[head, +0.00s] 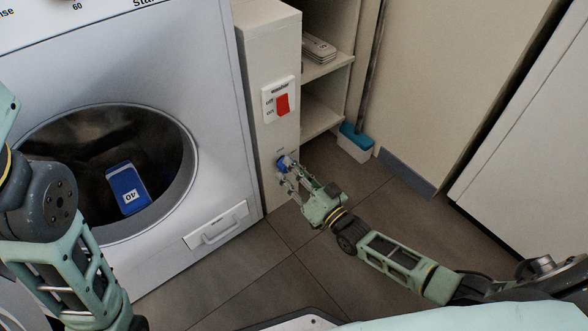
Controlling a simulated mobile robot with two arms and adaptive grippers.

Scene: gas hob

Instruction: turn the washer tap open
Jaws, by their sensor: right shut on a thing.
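The washer tap (283,163) is a small blue knob low on the front of the white panel (272,55), to the right of the washing machine. My right gripper (287,173) is shut on the tap, its fingers around the blue knob. The fingers hide part of the knob, so I cannot tell how far it is turned. My left arm is at the left edge of the view, in front of the washing machine, and its gripper is not visible.
The washing machine (205,80) stands at the left, with a blue box (127,188) at its round door. A red switch (282,104) is above the tap. Shelves (325,68) and a blue-and-white container (355,143) are behind at the right. The tiled floor (240,267) is clear.

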